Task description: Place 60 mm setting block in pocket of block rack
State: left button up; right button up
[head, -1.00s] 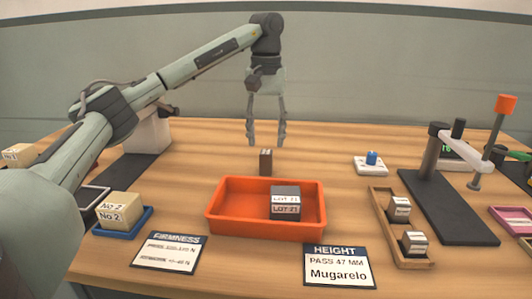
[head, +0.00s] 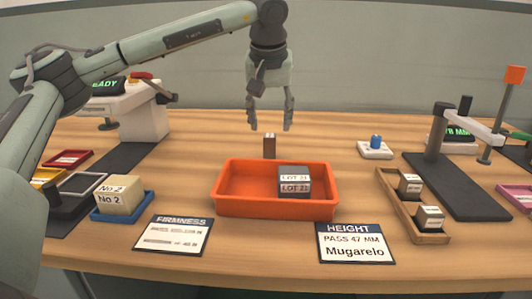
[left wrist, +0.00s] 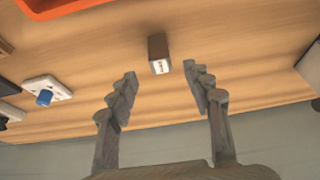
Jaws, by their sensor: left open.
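A small dark brown block (head: 269,145), likely the 60 mm setting block, stands upright on the table behind the orange tray. In the left wrist view the block (left wrist: 159,54) shows a pale label on its top, too small to read. My left gripper (head: 271,128) is open and empty, pointing down just above the block. In the left wrist view its fingertips (left wrist: 160,82) are spread and the block lies beyond them, not between them. The wooden block rack (head: 387,184) is at the right, with two dark labelled blocks in it and a bare part at its far end.
The orange tray (head: 275,207) holds a dark block marked LOT 21 (head: 294,181). A dark-based gauge stand (head: 458,190) stands right of the rack. A white pad with a blue knob (head: 375,148) sits behind the rack. Table between block and pad is clear.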

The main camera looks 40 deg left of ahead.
aim_at(270, 136)
pick_arm(q)
jog(key=x, duration=0.6)
jog(key=shift+a+f, duration=0.1)
jog(key=shift+f, duration=0.3)
jog(key=shift+r, duration=0.1)
grip_shut()
